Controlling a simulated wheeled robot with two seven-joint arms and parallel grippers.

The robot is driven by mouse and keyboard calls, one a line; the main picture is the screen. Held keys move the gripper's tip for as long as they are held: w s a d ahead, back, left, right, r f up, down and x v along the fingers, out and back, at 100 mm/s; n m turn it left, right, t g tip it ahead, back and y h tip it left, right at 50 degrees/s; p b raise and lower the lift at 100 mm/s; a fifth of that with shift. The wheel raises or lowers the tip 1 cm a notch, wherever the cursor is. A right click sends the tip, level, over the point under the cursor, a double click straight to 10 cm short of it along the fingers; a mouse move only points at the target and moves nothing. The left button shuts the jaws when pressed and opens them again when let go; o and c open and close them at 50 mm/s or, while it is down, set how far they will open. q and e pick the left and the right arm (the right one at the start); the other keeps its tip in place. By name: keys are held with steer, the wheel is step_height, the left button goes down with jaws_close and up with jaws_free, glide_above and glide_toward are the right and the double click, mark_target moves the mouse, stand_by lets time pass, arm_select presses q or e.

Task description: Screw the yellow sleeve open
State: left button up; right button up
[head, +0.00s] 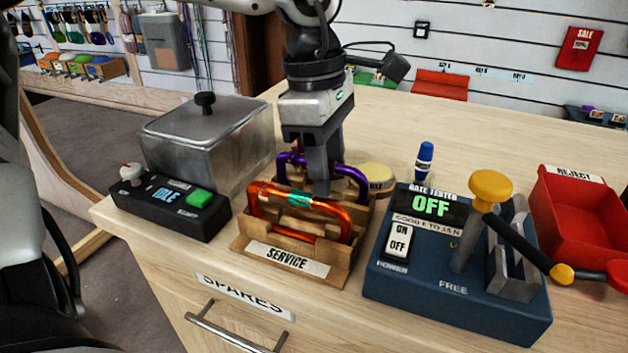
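The wooden service box (331,270) stands near the table's front edge. An orange carabiner (262,208) with a teal sleeve (299,198) stands at its front. A purple carabiner (350,172) stands behind it. I cannot make out a yellow sleeve on either; part of the purple carabiner is hidden behind my gripper. My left gripper (318,185) points down into the box, between or at the carabiners. Its fingers overlap in this view, so I cannot tell whether they are open or shut on something. My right gripper is not in view.
A blue gate tester (455,285) reading OFF, with a yellow-knobbed lever (490,188), stands right of the box. A red reject tray (575,215) is at far right. A round yellow object (378,174) and blue bottle (424,162) stand behind.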

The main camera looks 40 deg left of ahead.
arm_select(q)
steer(key=shift+w+a, duration=0.15)
steer(key=shift+w, duration=0.5)
steer(key=shift+r, duration=0.15)
steer(key=shift+r+p, duration=1)
steer(key=shift+r, duration=0.3)
steer(key=shift+s, duration=0.1)
steer(key=shift+s+f, duration=0.1)
steer(key=shift+s, duration=0.05)
steer(key=shift+s+d+b, duration=0.25)
steer(key=shift+s+b, duration=0.2)
steer(key=shift+s, duration=0.45)
